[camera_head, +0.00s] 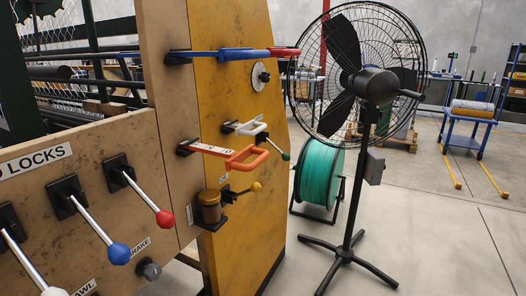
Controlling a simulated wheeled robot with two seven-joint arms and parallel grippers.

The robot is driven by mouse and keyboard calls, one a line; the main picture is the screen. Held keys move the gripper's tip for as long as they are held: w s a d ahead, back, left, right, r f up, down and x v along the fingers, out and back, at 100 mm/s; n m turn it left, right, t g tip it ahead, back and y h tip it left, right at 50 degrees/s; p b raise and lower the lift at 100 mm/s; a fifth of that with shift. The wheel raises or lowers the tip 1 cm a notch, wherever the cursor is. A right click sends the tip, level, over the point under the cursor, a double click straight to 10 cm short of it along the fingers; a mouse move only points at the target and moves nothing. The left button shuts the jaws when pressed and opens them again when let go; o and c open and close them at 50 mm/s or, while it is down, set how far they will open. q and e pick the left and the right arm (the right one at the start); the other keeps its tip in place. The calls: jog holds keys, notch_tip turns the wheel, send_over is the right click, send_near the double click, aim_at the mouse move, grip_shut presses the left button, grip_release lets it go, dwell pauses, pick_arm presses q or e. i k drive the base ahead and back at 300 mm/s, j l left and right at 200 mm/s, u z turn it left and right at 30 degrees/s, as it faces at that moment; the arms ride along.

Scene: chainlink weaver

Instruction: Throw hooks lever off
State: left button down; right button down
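No lever label that I can read says hooks, so I cannot tell which is the hooks lever. On the front panel (25,190), levers with a red knob (165,218), a blue knob (119,253) and a white knob (54,292) slant down to the right. Neither gripper is in view.
A black pedestal fan (370,85) stands right of the machine, with a green spool (320,177) behind it. Small yellow (256,187) and green (285,156) knobs stick out from the side panel. A blue cart (468,130) is farther back.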

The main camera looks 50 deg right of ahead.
aim_at(285, 156)
jog(key=z, duration=1.7)
